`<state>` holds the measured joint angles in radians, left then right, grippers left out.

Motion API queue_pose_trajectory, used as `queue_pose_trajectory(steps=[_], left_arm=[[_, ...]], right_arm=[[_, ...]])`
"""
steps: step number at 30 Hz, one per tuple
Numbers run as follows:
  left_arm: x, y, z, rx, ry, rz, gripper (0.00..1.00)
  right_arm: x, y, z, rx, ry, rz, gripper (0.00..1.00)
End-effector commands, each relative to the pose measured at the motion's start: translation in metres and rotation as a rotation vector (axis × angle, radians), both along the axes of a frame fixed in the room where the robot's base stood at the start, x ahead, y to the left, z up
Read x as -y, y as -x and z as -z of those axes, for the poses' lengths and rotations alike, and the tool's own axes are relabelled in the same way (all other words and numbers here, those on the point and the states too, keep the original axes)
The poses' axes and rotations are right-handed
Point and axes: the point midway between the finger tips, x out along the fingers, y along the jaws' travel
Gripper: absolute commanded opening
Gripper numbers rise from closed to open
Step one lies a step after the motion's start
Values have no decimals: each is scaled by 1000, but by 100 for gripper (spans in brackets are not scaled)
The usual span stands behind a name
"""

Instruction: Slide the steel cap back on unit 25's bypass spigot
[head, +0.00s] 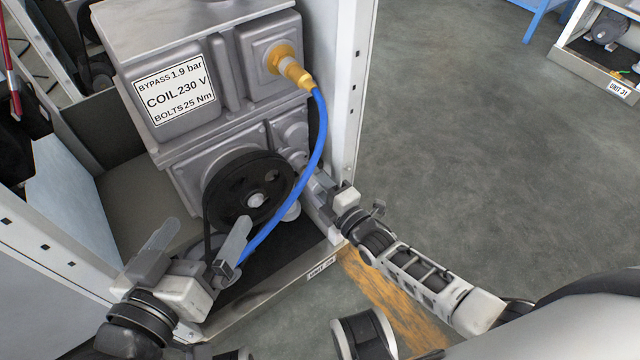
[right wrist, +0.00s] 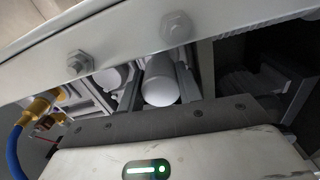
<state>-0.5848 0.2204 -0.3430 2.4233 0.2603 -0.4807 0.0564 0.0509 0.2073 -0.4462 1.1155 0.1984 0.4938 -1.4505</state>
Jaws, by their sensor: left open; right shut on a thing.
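The steel cap (right wrist: 161,84) shows in the right wrist view as a smooth pale cylinder, its round end toward the camera. My right gripper (head: 308,180) is shut on it, with one finger along each side. In the head view the gripper points at the grey housing, just right of the black pulley. The far end of the cap is hidden, so I cannot tell whether it touches the bypass spigot. A grey boss (head: 289,133) shows just above the right fingers. My left gripper (head: 197,236) is open and empty in front of the pulley, with the blue hose passing close by its right finger.
A blue hose (head: 316,145) curves down from a brass fitting (head: 294,70) past the pulley (head: 250,190). A white cabinet post (head: 350,85) stands close right of my right gripper. A sign (head: 175,90) reads bypass 1.9 bar. The floor (head: 480,150) at right is clear.

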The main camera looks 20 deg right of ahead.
Motion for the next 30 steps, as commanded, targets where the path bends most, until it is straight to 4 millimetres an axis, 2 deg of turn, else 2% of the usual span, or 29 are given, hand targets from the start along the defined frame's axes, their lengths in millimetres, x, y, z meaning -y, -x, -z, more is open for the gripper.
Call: queue_pose_trajectory(steps=[30], left_arm=[[0,0,5,16,8,-1,100]], right_arm=[[-9,-25,0,2,-1,0,12]])
